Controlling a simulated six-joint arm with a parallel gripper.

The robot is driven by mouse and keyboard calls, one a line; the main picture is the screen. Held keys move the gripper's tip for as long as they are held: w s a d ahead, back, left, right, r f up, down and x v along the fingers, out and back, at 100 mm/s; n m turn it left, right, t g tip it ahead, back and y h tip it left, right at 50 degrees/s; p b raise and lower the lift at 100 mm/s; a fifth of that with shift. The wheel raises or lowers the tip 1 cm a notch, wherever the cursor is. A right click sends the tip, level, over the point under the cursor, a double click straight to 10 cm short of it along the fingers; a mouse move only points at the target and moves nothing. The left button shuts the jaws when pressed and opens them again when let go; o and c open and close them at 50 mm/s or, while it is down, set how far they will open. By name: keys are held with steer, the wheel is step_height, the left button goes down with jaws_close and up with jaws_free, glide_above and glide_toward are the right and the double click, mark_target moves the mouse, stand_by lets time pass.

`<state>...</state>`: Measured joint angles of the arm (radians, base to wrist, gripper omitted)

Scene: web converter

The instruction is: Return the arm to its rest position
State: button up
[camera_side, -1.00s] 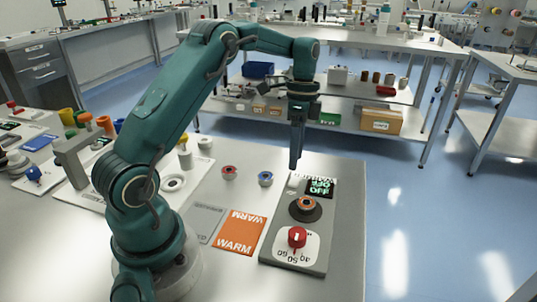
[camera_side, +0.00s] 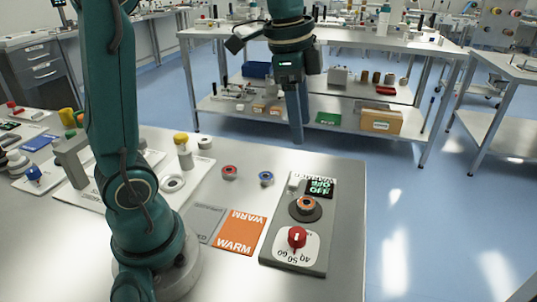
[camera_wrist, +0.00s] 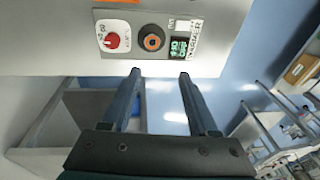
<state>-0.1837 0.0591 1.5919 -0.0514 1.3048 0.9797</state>
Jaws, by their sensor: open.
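My gripper (camera_side: 296,118) is raised above the back edge of the bench in the side view, fingers pointing down. In the wrist view my gripper (camera_wrist: 160,75) shows two fingers spread apart with nothing between them. The warmer unit (camera_side: 334,226) stands on the bench below and in front of it, with a red knob (camera_side: 297,237), an orange-and-brown round piece (camera_side: 306,204) on a dark disc and a lit green display (camera_side: 319,187). The warmer unit (camera_wrist: 167,58) also shows at the top of the wrist view. The gripper touches nothing.
An orange WARM card (camera_side: 240,231) and a grey card (camera_side: 205,222) lie left of the unit. A red-topped spool (camera_side: 230,172) and a blue-topped spool (camera_side: 266,178) stand behind them. A white fixture plate (camera_side: 93,197) is at left. Air above the bench's right side is clear.

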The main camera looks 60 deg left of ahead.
steer(key=s+d+f+n+t, duration=0.3)
steer(key=s+d+f+n, duration=0.1)
steer(key=s+n, duration=0.5)
steer(key=s, duration=0.2)
steer(key=shift+s+f, duration=0.15)
steer(key=shift+s, duration=0.25)
